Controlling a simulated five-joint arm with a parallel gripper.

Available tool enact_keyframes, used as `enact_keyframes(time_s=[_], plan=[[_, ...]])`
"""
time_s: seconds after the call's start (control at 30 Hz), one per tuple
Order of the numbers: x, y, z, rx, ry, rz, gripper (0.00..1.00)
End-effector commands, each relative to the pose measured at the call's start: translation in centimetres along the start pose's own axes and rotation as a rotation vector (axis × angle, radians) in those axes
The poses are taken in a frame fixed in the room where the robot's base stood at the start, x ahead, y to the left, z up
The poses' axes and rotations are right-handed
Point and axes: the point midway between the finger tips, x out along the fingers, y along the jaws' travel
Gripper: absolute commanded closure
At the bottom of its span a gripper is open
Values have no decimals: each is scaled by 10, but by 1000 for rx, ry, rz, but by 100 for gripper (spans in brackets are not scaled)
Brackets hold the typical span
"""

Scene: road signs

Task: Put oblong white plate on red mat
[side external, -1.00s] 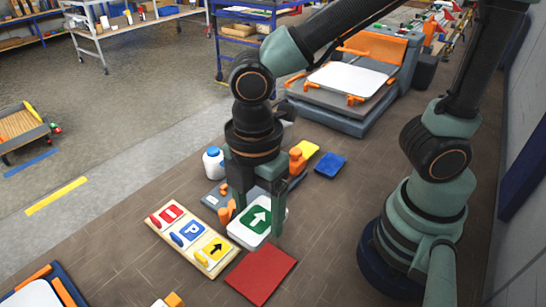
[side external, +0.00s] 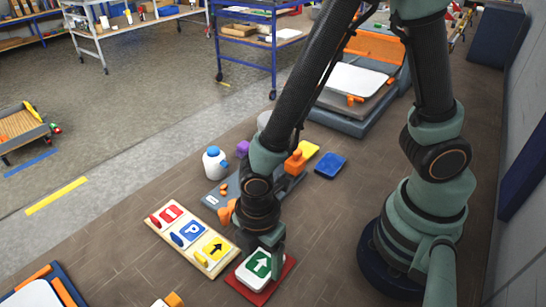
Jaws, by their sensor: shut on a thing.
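The oblong white plate (side external: 251,277) has a green sign with a white arrow on its top face. It lies flat over the red mat (side external: 262,297), whose edges show along its front and right sides. I cannot tell whether the plate touches the mat or is just above it. My gripper (side external: 262,262) points down over the plate and is shut on it. One finger shows at the plate's right side; the other is mostly hidden by the wrist and plate.
A wooden board (side external: 193,236) with red, blue and yellow signs lies just left of the mat. Behind are a grey tray (side external: 212,200), a white bottle (side external: 215,162), an orange bottle (side external: 295,163) and a blue block (side external: 331,165). The floor right of the mat is clear.

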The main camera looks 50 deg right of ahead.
Motion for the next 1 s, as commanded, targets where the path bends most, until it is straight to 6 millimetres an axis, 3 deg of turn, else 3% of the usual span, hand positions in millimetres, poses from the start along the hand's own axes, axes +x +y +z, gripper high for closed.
enact_keyframes(time_s=[0.47, 0.5, 0.53, 0.83, 1.0], plan=[[7, 0, 0, 0, 0, 0, 81], [7, 0, 0, 0, 0, 0, 14], [7, 0, 0, 0, 0, 1, 3], [6, 0, 0, 0, 1, 1, 0], [-6, 1, -1, 0, 3, 4, 0]])
